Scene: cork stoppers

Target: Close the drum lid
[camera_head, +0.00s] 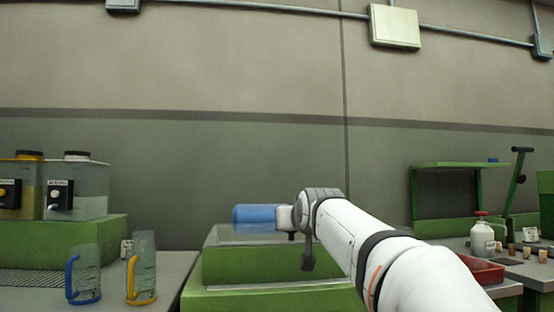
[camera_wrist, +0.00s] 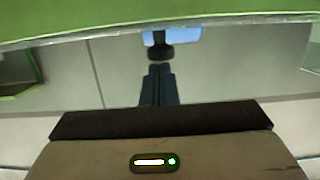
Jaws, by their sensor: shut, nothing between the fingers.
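A blue cylinder (camera_head: 257,214), which looks like the drum, lies on its side on a green stepped stand in the head view. A clear sheet or cover (camera_head: 240,236) lies just below it; I cannot tell whether this is the lid or how far it is open. In the wrist view, a blue patch (camera_wrist: 186,34) and a dark knob-like piece (camera_wrist: 160,52) show just beyond my gripper (camera_wrist: 160,67). My gripper is shut and empty, its dark fingers together. I cannot tell whether the tips touch the knob. My arm hides the drum's right end and my fingers in the head view.
Two handled jugs, blue-handled (camera_head: 86,274) and yellow-handled (camera_head: 141,268), stand on the left bench. Clear dispensers (camera_head: 78,189) stand behind them. At right are a white bottle (camera_head: 482,238), a red tray (camera_head: 486,272), cork stoppers (camera_head: 527,252) and a green shelf (camera_head: 458,166).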

